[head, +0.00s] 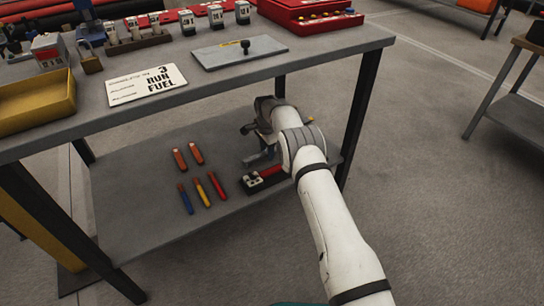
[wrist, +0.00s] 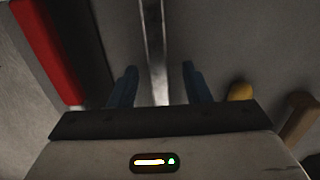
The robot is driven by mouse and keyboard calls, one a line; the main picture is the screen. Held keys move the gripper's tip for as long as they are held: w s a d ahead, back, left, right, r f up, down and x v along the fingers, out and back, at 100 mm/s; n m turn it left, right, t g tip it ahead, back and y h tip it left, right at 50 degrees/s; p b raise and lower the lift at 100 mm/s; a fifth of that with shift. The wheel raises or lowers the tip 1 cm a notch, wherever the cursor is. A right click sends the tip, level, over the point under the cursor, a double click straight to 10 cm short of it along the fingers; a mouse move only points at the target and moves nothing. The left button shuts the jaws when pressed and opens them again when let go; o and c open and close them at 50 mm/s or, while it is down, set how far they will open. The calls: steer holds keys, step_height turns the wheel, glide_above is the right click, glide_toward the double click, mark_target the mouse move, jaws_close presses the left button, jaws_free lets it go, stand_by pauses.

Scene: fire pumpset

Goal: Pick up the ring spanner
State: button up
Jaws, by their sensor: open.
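A long, narrow shiny metal bar (wrist: 155,45), which looks like the ring spanner's shank, runs up the wrist view from between my fingers. Its ring ends do not show clearly. My gripper (wrist: 158,84) is open, with one dark blue finger on each side of the bar and gaps between. In the head view my gripper (head: 262,158) is low over the lower shelf, under the bench top. I cannot make out the spanner there; my arm and gripper cover that area.
A red tool with a dark head (head: 256,180) lies on the lower shelf (head: 140,225) close by my gripper. Several colored handled tools (head: 201,192) lie to the left. The bench top (head: 215,80) is overhead, with a dark leg (head: 358,120) to the right.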

steer(key=shift+c, duration=0.5)
jaws_close()
